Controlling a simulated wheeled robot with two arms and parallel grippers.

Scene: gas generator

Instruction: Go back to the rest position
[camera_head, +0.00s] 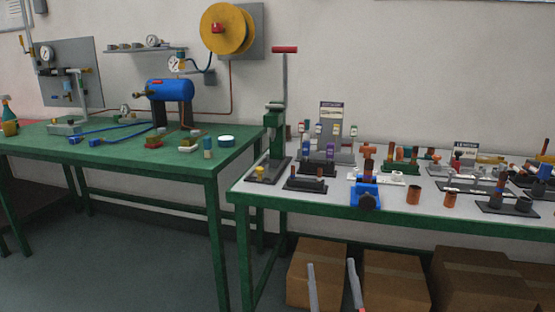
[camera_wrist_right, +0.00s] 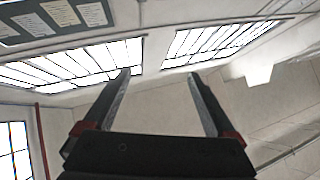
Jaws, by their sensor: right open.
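My right gripper (camera_head: 332,270) shows at the bottom of the head view, with two grey fingers apart and nothing between them. It is in front of the cardboard boxes and below the edge of the right-hand table, as seen in the picture. In the right wrist view the gripper (camera_wrist_right: 158,76) is also open and empty, with its fingers set against the wall and bright windows. My left gripper is not in the head view.
The right table (camera_head: 408,224) holds a green press (camera_head: 274,130), a blue vise (camera_head: 366,194) and several small fittings. The left green table (camera_head: 110,160) carries a blue tank (camera_head: 170,90). Cardboard boxes (camera_head: 397,280) stand under the right table. Floor at lower left is clear.

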